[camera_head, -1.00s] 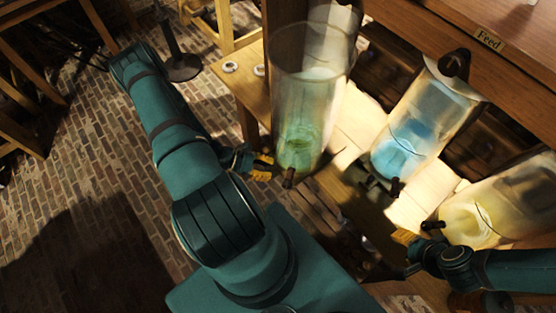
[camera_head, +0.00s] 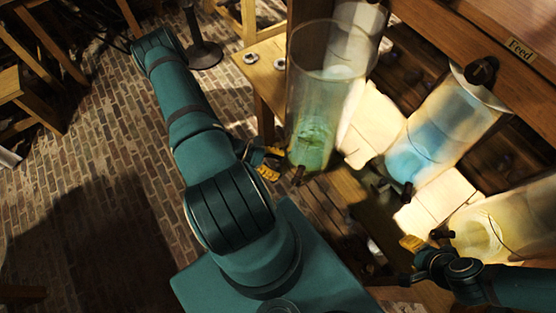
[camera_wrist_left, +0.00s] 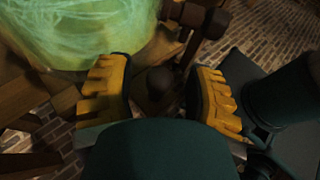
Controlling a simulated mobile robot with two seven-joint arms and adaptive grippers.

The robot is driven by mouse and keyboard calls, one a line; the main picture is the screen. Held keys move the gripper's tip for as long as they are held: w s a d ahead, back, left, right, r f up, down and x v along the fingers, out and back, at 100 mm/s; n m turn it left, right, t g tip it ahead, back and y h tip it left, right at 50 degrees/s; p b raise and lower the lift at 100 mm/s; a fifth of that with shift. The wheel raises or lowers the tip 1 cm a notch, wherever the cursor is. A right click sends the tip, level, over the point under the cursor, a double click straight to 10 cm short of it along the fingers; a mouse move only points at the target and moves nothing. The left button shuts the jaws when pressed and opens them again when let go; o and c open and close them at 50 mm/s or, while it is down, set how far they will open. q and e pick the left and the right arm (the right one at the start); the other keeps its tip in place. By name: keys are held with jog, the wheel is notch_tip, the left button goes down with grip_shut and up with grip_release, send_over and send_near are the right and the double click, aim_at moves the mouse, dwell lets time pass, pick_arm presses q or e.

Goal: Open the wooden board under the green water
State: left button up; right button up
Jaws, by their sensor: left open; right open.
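The glass jar of green water (camera_head: 312,142) stands at the left of a row of jars, with a dark spigot (camera_head: 298,176) at its base. In the left wrist view the green water (camera_wrist_left: 85,30) fills the upper left. My left gripper (camera_head: 269,164) is open just left of the jar's foot. In the wrist view its yellow fingers (camera_wrist_left: 155,95) stand either side of a dark round knob (camera_wrist_left: 158,82), apart from it as far as I can see. I cannot make out a wooden board clearly below the jar. My right gripper (camera_head: 412,260) is open near the yellow jar.
A jar of blue water (camera_head: 430,135) and a jar of yellow liquid (camera_head: 490,232) stand to the right, also with spigots. Brick floor (camera_head: 110,150) lies open at left.

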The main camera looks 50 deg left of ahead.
pick_arm(q)
jog(key=v, duration=1.2)
jog(key=shift+d, duration=0.1)
